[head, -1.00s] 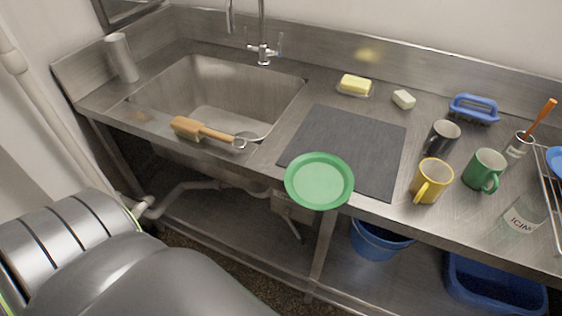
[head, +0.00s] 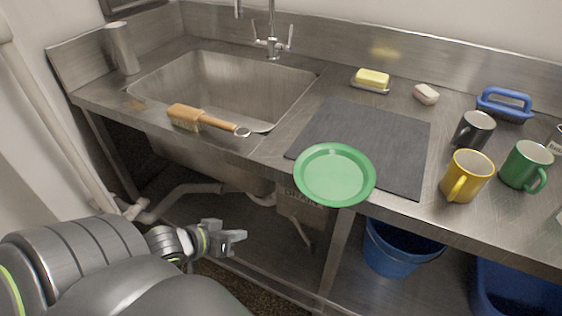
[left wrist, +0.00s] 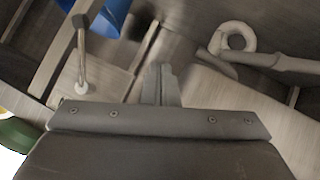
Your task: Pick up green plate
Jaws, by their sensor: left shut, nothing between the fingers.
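The green plate (head: 334,175) is a round, shallow plate in the head view. It lies at the front edge of the steel counter, partly over the dark grey mat, and its near rim juts past the edge. My left gripper (head: 238,237) is shut and empty, below the counter's front edge, to the left of the plate and lower than it. In the left wrist view the closed fingers (left wrist: 160,85) show in the middle, and a green piece (left wrist: 14,135), probably the plate, shows at the left edge. My right gripper is in no view.
The dark mat (head: 365,139) lies behind the plate. A yellow mug (head: 469,177), a green mug (head: 526,166) and a dark mug (head: 474,131) stand to the right. A wooden brush (head: 205,120) lies at the sink's front edge. A blue bucket (head: 396,252) stands under the counter.

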